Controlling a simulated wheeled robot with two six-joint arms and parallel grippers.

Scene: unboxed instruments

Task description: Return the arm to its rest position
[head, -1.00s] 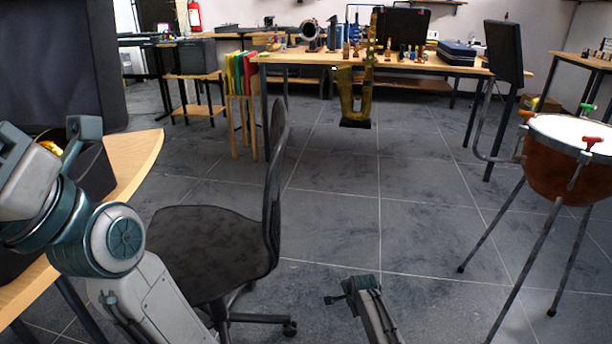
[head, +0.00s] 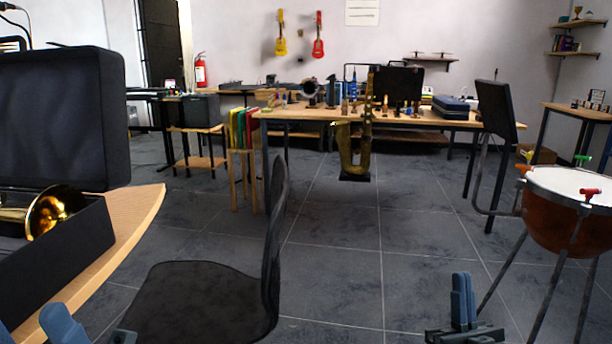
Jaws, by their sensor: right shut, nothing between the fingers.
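My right gripper (head: 463,297) stands upright at the bottom right, its blue fingers together and nothing between them. It is over the floor, apart from the drum's legs. My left gripper (head: 32,332) is cut off by the bottom left corner. Its two blue fingers show apart, with nothing seen between them. The rest of both arms is out of view.
An open black case (head: 92,232) with a brass instrument (head: 52,212) lies on the wooden table (head: 140,212) at left. A black chair (head: 200,300) stands in front of me. A kettledrum (head: 560,225) stands at right. Floor between is clear.

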